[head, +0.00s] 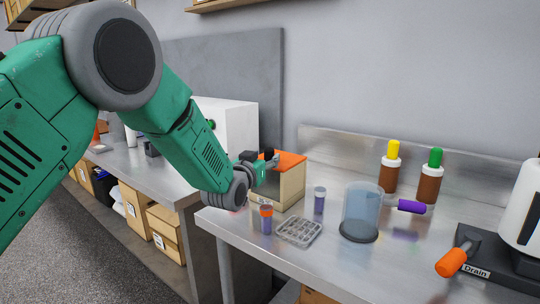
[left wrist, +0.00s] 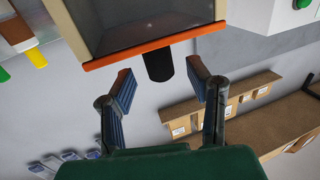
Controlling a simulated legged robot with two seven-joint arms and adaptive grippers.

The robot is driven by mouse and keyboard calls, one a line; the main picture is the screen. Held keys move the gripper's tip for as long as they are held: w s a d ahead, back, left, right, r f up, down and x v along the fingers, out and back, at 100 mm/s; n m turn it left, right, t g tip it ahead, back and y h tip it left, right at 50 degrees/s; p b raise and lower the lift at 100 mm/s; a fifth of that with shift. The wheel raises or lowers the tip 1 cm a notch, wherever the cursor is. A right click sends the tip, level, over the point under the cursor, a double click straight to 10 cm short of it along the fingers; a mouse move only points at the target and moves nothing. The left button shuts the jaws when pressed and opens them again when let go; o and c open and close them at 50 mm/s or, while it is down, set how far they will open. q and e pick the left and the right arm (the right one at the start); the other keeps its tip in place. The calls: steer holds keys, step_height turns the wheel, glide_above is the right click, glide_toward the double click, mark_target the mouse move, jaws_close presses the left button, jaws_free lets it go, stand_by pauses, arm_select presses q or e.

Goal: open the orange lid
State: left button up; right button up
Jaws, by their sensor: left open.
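The tan box (head: 290,188) stands on the metal bench with its orange lid (head: 291,160) on top, partly hidden by my left gripper (head: 264,162). In the left wrist view the lid's orange edge (left wrist: 155,45) runs along the box, and a black tab (left wrist: 158,66) sticks out from it. My left gripper (left wrist: 160,76) is open, its fingers on either side of the tab's end with visible gaps. I cannot tell how deep the tab lies between them. My right gripper is not in view.
A clear cylinder (head: 362,208), a small grey rack (head: 298,232), an orange-capped vial (head: 266,219) and a grey-capped vial (head: 319,201) stand near the box. Brown bottles with yellow (head: 390,170) and green (head: 430,178) caps stand behind. A drain valve (head: 455,257) is at right.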

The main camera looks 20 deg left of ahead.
mark_target(267, 155)
arm_select(q)
steer(key=shift+w, duration=1.15)
steer(key=shift+w+d, duration=0.2)
steer(key=shift+w, duration=0.45)
